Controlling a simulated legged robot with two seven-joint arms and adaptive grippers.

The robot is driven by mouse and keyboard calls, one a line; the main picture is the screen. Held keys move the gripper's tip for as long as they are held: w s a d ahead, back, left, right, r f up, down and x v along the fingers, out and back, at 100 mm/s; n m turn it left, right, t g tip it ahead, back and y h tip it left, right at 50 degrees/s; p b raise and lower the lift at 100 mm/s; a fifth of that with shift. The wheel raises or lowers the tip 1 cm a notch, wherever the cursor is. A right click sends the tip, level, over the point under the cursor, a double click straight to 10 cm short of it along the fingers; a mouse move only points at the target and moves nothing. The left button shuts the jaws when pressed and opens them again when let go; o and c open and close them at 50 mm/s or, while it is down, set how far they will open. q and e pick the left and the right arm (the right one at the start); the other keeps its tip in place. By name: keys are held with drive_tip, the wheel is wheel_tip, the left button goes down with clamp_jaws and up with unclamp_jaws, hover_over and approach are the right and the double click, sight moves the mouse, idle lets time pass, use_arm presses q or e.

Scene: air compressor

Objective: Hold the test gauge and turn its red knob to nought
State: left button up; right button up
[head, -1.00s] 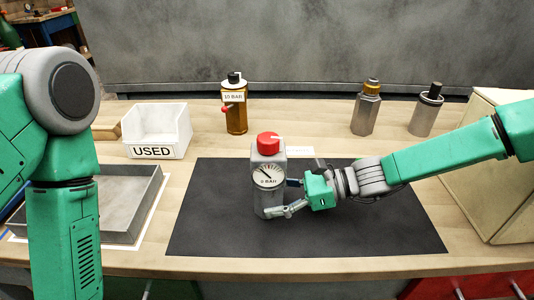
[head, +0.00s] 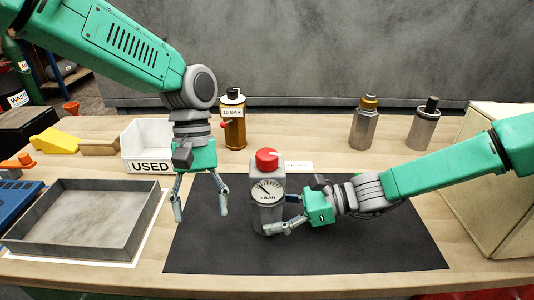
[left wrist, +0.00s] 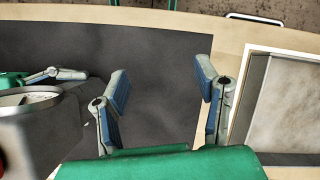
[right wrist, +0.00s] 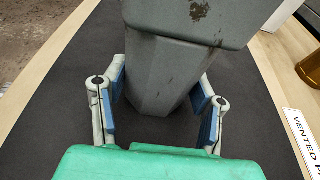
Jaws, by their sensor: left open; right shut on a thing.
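The test gauge (head: 267,213) stands upright on the black mat (head: 350,245). It has a grey body, a white dial (head: 266,191) marked BAR and a red knob (head: 267,158) on top. My right gripper (head: 283,213) is shut on the gauge's lower body from the right; the grey body (right wrist: 165,75) also shows between its fingers in the right wrist view. My left gripper (head: 200,212) is open and empty, pointing down to the left of the gauge, apart from it. In the left wrist view its fingers (left wrist: 163,105) are spread over the mat, with part of the gauge at the left edge.
A white USED bin (head: 150,166) and a grey tray (head: 85,243) stand to the left. A 10 BAR bottle (head: 234,125) stands behind. Two metal fittings (head: 364,128) stand at the back right near a beige box (head: 480,205). The mat's front is clear.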

use_arm(q)
drive_tip(key=w+d+r+t, duration=0.2)
drive_tip(key=w+r, duration=0.3)
drive_tip(key=r, duration=0.2)
wheel_tip(320, 180, up, 12)
drive_tip(key=m+t, duration=0.1)
drive_tip(key=t, duration=0.2)
hover_over(267, 153)
drive_tip(key=shift+y, duration=0.3)
wheel_tip(267, 153, down, 10)
drive_tip(key=shift+f, duration=0.15)
drive_tip(key=shift+d+f, duration=0.1)
drive_tip(key=shift+f, duration=0.4)
drive_tip(key=c, duration=1.2)
